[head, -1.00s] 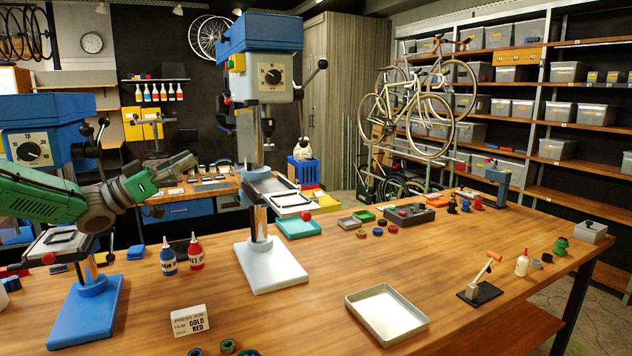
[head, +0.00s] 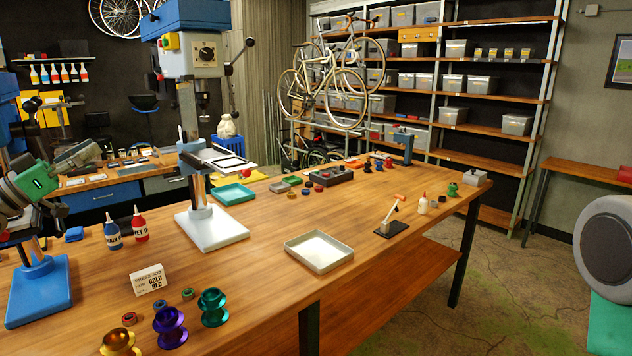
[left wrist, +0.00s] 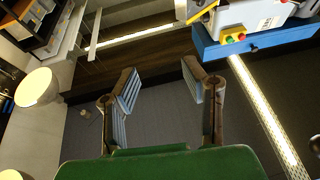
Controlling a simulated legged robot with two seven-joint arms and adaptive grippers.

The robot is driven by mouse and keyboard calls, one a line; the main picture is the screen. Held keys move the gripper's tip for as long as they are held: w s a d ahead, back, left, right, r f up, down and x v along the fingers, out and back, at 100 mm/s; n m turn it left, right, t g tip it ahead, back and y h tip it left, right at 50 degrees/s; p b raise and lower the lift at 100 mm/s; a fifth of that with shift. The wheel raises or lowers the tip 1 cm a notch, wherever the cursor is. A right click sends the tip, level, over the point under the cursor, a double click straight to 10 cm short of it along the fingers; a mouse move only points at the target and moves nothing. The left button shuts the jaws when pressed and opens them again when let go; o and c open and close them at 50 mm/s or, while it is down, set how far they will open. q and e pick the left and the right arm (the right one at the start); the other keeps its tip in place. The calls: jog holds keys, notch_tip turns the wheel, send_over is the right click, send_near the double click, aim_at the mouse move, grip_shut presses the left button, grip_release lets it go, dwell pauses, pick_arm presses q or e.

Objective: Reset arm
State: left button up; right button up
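My left arm comes in at the left edge of the head view, with its gripper (head: 80,155) partly seen above the workbench, near the blue-based press (head: 40,290). In the left wrist view my left gripper (left wrist: 160,80) has its two fingers spread well apart, with nothing between them. Beyond the fingers I see a dark surface and a blue and grey press head (left wrist: 250,25). My right gripper is not in view.
The bench (head: 260,270) holds a white-based press (head: 212,228), a metal tray (head: 320,252), a small sign (head: 148,279), blue (head: 112,236) and red (head: 140,228) bottles, and gold (head: 120,342), purple (head: 170,326) and green (head: 213,308) hubs. Its middle has free room.

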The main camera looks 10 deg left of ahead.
pick_arm(q)
jog(key=w+d+f+n+g+y, duration=0.3)
jog(key=d+f+n+y, duration=0.2)
jog(key=d+f, duration=1.25)
jog(key=s+d+f+n+g+y, duration=0.1)
jog(key=s+d+f+g+y, duration=0.2)
jog(key=f, duration=0.6)
jog(key=s+d+f+g, duration=0.25)
jog(key=s+f, duration=0.25)
jog(key=f, duration=0.4)
jog(key=s+d+f+g+y, duration=0.1)
jog(key=s+f+g+y, duration=0.3)
jog(key=s, duration=0.7)
jog(key=s+d+f+g+h+b, duration=0.1)
jog(key=s+f+g, duration=0.1)
jog(key=s+f, duration=0.7)
jog(key=s+d+f+g+y, duration=0.1)
jog(key=s+f+g+y, duration=0.15)
jog(key=s, duration=1.05)
notch_tip(320, 180, down, 13)
jog(key=b, duration=1.3)
jog(key=shift+w+g+h, duration=0.25)
jog(key=shift+g+h, duration=0.05)
jog(key=shift+h, duration=0.05)
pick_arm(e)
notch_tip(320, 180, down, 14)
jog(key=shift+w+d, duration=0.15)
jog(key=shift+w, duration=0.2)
